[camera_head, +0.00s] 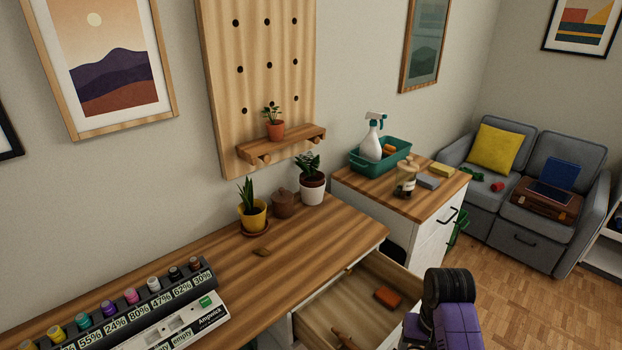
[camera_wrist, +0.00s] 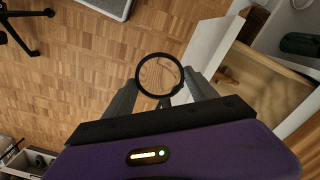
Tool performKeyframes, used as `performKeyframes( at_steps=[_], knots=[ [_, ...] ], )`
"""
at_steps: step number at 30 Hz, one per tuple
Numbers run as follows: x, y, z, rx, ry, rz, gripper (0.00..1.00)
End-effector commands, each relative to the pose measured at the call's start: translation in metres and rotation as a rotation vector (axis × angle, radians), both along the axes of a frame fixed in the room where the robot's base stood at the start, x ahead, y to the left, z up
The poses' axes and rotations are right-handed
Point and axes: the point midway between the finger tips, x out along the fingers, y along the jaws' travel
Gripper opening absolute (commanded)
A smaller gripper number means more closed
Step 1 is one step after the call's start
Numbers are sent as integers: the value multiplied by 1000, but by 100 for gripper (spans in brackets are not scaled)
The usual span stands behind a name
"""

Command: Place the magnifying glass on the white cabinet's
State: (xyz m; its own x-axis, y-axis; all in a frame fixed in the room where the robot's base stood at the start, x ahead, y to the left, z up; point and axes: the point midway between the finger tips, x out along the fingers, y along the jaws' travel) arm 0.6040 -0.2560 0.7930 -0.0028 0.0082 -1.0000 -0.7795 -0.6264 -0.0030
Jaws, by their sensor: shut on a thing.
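The magnifying glass (camera_wrist: 139,83) shows in the wrist view as a round black rim around a clear lens. My gripper (camera_wrist: 162,82) is shut on it, with one dark finger on each side. The handle is mostly hidden behind the gripper body. The parquet floor shows through and around the lens. In the head view my purple arm is at the bottom right, and the glass cannot be made out there. The white cabinet (camera_head: 428,246) stands beyond the desk, with a wooden top (camera_head: 398,203) and a dark handle on its front.
A teal tray (camera_head: 366,168) with a spray bottle (camera_head: 371,140), a jar (camera_head: 405,180) and sponges (camera_head: 441,169) occupy the cabinet top. The wooden desk (camera_head: 300,238) carries potted plants and a bottle rack.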

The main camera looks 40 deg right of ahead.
Motion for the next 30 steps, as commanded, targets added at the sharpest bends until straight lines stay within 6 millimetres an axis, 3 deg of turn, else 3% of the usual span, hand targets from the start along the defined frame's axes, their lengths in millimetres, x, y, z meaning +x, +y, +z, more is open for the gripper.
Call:
performKeyframes(
  at_steps=[3,9,13,18,24,30],
  knots=[
    [35,35,-2,1,1,183,22],
    [88,107,-4,1,1,490,22],
    [112,159,-4,0,1,656,22],
    [128,216,-2,-4,-1,800,22],
    [134,251,0,-7,-7,883,22],
    [134,256,1,-7,-6,896,22]
  ],
)
